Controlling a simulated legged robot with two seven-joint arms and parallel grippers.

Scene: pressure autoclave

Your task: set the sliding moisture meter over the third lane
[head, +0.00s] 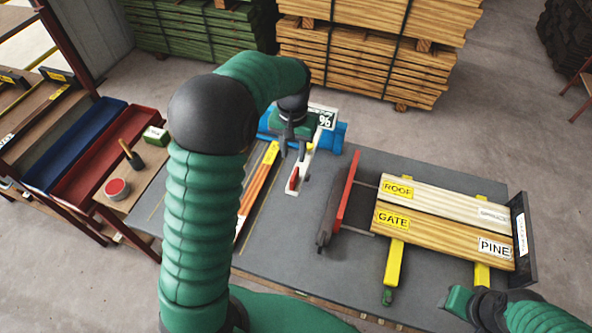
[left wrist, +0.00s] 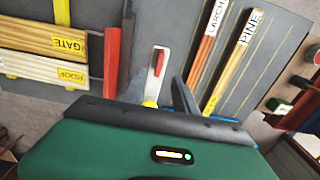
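The moisture meter shows a dark "%" display (head: 326,119) on a blue body (head: 330,137) at the table's back edge. A white arm with a red handle (head: 293,180) reaches forward from it over the grey table; this handle also shows in the left wrist view (left wrist: 160,62). My left gripper (head: 292,152) hangs in front of the display, above the white arm, its fingers apart with nothing visibly held. My arm hides part of the table and the meter. My right gripper (head: 462,302) is at the lower right, partly cut off; its fingers are unclear.
Boards labelled LARCH (left wrist: 207,45) and PINE (left wrist: 240,50) lie left of the meter in the head view. Right of it stand a red bar (head: 347,194) and boards marked ROOF (head: 398,189) and GATE (head: 392,219). Between lies bare grey table (head: 285,235).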

